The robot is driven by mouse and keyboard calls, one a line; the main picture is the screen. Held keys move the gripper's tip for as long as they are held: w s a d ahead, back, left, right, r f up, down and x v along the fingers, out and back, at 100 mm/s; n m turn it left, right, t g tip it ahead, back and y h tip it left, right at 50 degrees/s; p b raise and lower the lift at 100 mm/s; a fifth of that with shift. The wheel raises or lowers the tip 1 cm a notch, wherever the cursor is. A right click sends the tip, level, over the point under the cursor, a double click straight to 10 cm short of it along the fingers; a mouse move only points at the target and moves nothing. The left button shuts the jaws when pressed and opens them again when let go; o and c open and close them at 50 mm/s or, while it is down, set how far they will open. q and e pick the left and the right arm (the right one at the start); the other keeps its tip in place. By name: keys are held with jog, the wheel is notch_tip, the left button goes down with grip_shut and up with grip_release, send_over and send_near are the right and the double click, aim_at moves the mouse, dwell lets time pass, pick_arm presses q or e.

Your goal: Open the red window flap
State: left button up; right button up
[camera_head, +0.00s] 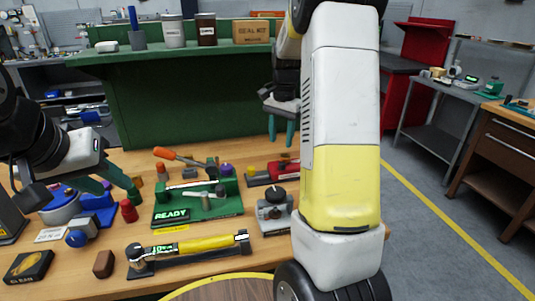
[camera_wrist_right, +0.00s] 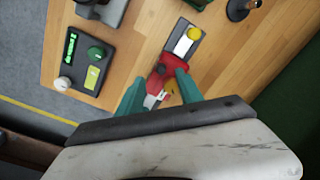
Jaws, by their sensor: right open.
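The red window flap appears to be the red part (camera_head: 286,169) of a small dark-based device with a yellow knob (camera_head: 253,172) on the bench, seen in the head view. In the right wrist view the red part (camera_wrist_right: 173,66) lies near and between the teal fingertips. My right gripper (camera_head: 282,134) points down above the device, open; I cannot tell whether it touches the red part. A red and white piece (camera_wrist_right: 154,92) shows between its fingers. My left gripper (camera_head: 120,182) hangs over the left of the bench; its jaw gap is unclear.
A green READY fixture (camera_head: 196,200) stands left of the red device. A grey block with a black knob (camera_head: 274,210) and a yellow-handled tool (camera_head: 195,247) lie in front. A green cabinet (camera_head: 190,100) stands behind. My right arm hides the bench's right side.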

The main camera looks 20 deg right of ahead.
aim_at(281, 163)
jog(key=shift+w+d+f+m+g, duration=0.15)
jog(key=shift+w+d+f, duration=0.15)
jog(key=shift+f, duration=0.2)
jog(key=shift+w+d+f+m+g, duration=0.15)
jog(key=shift+w+d+f, duration=0.15)
jog(key=shift+f, duration=0.2)
notch_tip(281, 163, down, 8)
jog(key=shift+a+r, duration=0.1)
jog(key=shift+c, duration=0.4)
grip_shut()
jog(key=shift+r, duration=0.1)
dwell(0.4)
